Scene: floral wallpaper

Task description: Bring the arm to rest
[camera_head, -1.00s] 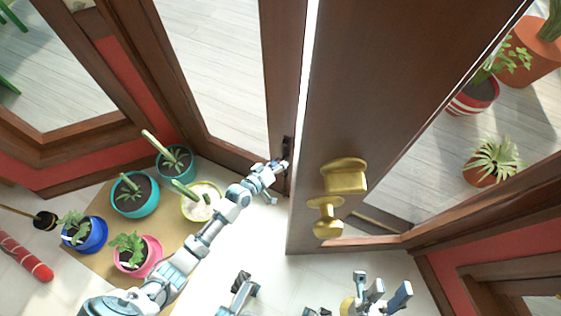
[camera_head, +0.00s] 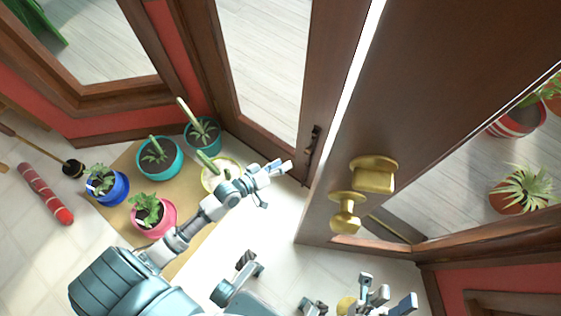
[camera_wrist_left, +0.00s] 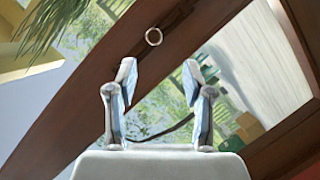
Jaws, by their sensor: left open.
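My left arm (camera_head: 195,225) reaches from the lower left toward the doors. My left gripper (camera_head: 276,183) is open and empty, a little left of and below the dark handle (camera_head: 312,143) on the left glazed door. In the left wrist view its two fingers (camera_wrist_left: 158,80) stand apart with nothing between them, in front of a brown wooden frame with a pale ring (camera_wrist_left: 153,37). My right gripper (camera_head: 386,291) is low in the head view, its fingers spread apart with nothing seen between them.
The right brown door (camera_head: 420,90) has a brass knob (camera_head: 346,213). Potted plants, including one in a pink pot (camera_head: 155,220), stand on a tan mat (camera_head: 122,216) at left. A red roll (camera_head: 45,192) lies farther left. White floor between is clear.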

